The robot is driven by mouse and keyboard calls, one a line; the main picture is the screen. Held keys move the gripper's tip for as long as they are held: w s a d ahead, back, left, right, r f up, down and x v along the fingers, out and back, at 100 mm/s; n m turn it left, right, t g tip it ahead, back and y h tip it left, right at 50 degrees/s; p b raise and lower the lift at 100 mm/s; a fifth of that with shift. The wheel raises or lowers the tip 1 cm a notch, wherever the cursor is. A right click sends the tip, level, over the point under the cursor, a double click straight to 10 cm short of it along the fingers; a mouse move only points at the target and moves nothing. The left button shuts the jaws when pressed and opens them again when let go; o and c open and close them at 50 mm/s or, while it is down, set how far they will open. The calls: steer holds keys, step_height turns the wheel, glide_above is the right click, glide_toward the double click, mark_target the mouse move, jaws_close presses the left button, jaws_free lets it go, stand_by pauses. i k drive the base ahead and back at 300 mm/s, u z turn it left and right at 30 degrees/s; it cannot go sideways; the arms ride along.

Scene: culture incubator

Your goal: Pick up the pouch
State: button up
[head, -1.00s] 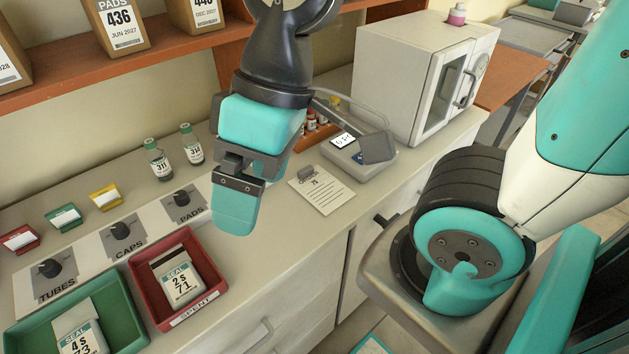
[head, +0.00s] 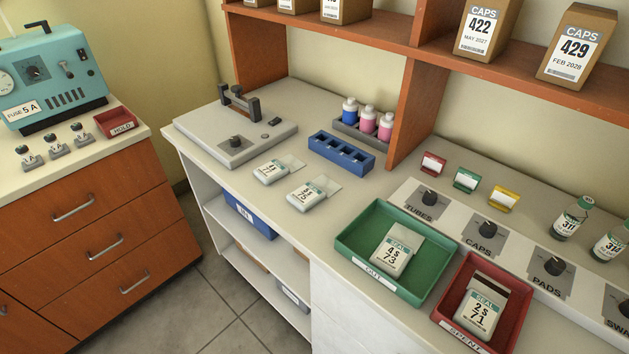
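Several white pouches with printed labels show in the head view. One pouch (head: 271,169) lies flat on the counter in front of the grey device. A second pouch (head: 313,193) lies just right of it, also flat. A third pouch (head: 397,251), marked 4S 73, lies in the green OUT tray (head: 349,245). A fourth pouch (head: 481,303), marked SEAL 2S 71, lies in the red SPENT tray (head: 518,330). The two counter pouches have clear flaps at their far edge. Their small print is hard to read. My gripper is outside the picture.
A grey device with a dark handle (head: 239,103) stands at the counter's left end. A blue rack (head: 341,152) and several bottles (head: 368,118) stand behind the pouches. Knobs and small coloured cards line the right. A teal machine (head: 48,74) sits on the left cabinet.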

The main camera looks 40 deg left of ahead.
mark_target(305, 195)
steer(key=u, duration=1.6)
